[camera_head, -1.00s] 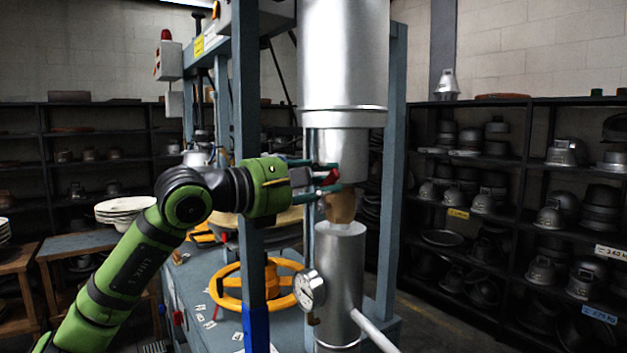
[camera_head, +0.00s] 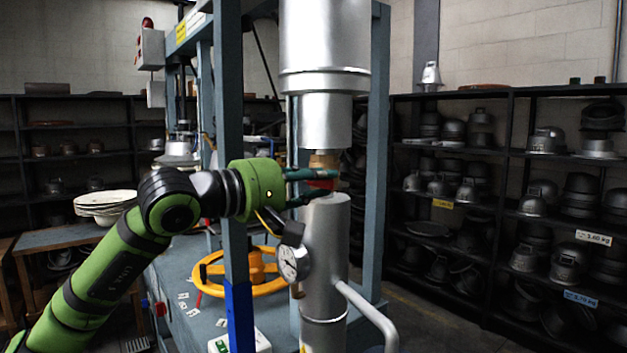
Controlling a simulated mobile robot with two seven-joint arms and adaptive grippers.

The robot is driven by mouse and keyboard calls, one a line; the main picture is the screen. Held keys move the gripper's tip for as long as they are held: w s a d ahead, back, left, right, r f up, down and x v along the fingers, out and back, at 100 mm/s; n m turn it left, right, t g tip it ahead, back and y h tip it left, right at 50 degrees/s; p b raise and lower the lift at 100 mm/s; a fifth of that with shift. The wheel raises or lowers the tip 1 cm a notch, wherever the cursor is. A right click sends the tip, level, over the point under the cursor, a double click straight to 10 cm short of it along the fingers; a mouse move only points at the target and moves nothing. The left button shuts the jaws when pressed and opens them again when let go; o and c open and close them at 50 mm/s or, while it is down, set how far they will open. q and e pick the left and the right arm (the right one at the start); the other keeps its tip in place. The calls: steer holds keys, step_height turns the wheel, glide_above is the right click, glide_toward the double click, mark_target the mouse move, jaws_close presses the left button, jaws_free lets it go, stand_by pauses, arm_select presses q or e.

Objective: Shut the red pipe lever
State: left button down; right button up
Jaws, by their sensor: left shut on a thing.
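The red lever (camera_head: 320,183) sits at the brass valve (camera_head: 323,160) on the large silver pipe (camera_head: 325,250). Only a small red part of it shows between the fingers of my left gripper (camera_head: 318,185). My left gripper reaches in from the left in front of the pipe, its green-and-black arm coming up from the lower left. It is shut on the red lever, and its dark teal fingers hide most of the lever. My right gripper is not in view.
A pressure gauge (camera_head: 293,263) hangs on the pipe just below my gripper. A blue frame post (camera_head: 230,180) stands close behind my left wrist. A yellow handwheel (camera_head: 212,283) is lower left. Shelves of metal hat moulds (camera_head: 480,200) line the right.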

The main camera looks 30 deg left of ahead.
arm_select(q)
steer(key=shift+f+m, duration=0.2)
steer(key=shift+m, duration=0.1)
steer(key=c, duration=1)
jaws_free()
steer(key=shift+w, duration=0.1)
steer(key=shift+v, duration=6.05)
steer(key=shift+d, duration=0.1)
